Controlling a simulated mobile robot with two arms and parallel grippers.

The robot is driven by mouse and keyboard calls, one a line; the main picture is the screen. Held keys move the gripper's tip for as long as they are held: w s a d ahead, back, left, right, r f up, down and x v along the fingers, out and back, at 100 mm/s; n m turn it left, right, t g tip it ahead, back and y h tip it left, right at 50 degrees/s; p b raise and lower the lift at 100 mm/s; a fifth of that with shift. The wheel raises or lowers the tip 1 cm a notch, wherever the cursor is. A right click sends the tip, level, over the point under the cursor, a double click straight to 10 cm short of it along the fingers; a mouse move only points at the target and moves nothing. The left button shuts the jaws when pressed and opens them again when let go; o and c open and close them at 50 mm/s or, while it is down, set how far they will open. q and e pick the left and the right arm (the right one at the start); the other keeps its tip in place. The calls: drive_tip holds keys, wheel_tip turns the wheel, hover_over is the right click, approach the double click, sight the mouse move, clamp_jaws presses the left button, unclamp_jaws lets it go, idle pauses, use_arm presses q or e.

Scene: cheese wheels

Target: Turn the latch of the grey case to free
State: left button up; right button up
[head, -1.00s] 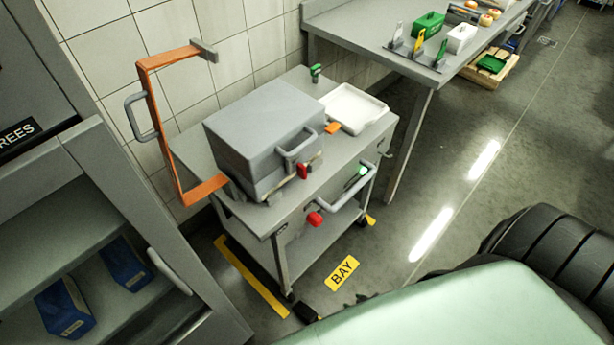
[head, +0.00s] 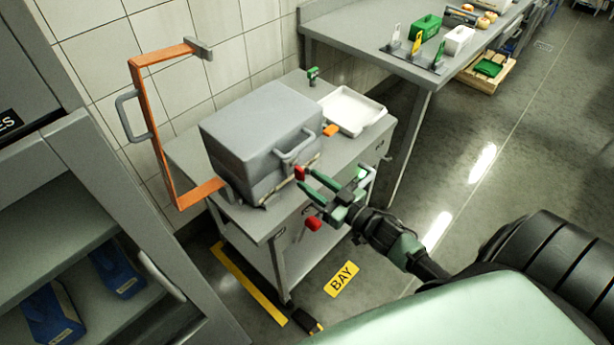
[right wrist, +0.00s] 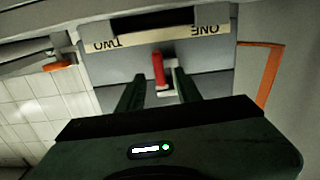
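The grey case (head: 255,130) sits closed on the grey trolley, with a grey handle (head: 297,148) on its front. Its red latch (head: 300,173) is on the front face, below the handle. My right gripper (head: 309,182) is just in front of the latch with its fingers apart. In the right wrist view, the red latch (right wrist: 158,68) points along the picture's vertical, between the labels "TWO" (right wrist: 112,44) and "ONE" (right wrist: 204,30), which appear upside down. The open fingers (right wrist: 158,88) lie either side of it; contact cannot be told. My left gripper is out of view.
The trolley (head: 200,155) also bears a white tray (head: 352,110) and an orange piece beside the case. An orange frame (head: 150,125) stands at its left. A red knob (head: 313,223) is on the trolley's front. A shelf cabinet (head: 100,210) is at the left.

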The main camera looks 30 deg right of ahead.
sight(295, 171)
drive_tip(key=shift+x, duration=1.15)
clamp_jaws()
